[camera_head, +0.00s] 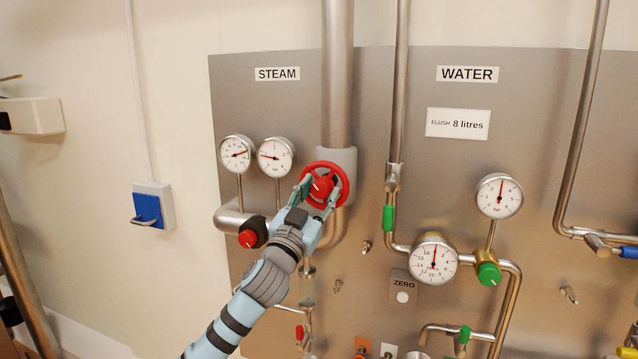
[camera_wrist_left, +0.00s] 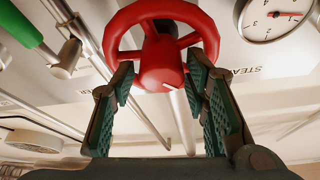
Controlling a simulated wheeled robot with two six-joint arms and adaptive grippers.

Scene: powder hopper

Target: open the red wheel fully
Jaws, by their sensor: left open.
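The red wheel (camera_head: 343,184) is a round handwheel with spokes and a thick hub, on the steel pipe under the STEAM label. In the left wrist view the red wheel (camera_wrist_left: 160,67) fills the top middle, its hub facing me with a small pale mark. My left gripper (camera_head: 312,190) is at the wheel, reaching up from below. In the left wrist view the fingers of my left gripper (camera_wrist_left: 160,78) are open, one on each side of the hub, tips close to the spokes; I cannot tell whether they touch. My right gripper is not in view.
Two round gauges (camera_head: 238,154) are left of the wheel. A smaller red knob (camera_head: 248,239) sits below left, close to my wrist. The WATER gauge (camera_head: 433,258) and a green knob (camera_head: 488,274) are on the right. A blue switch (camera_head: 147,208) is on the wall.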

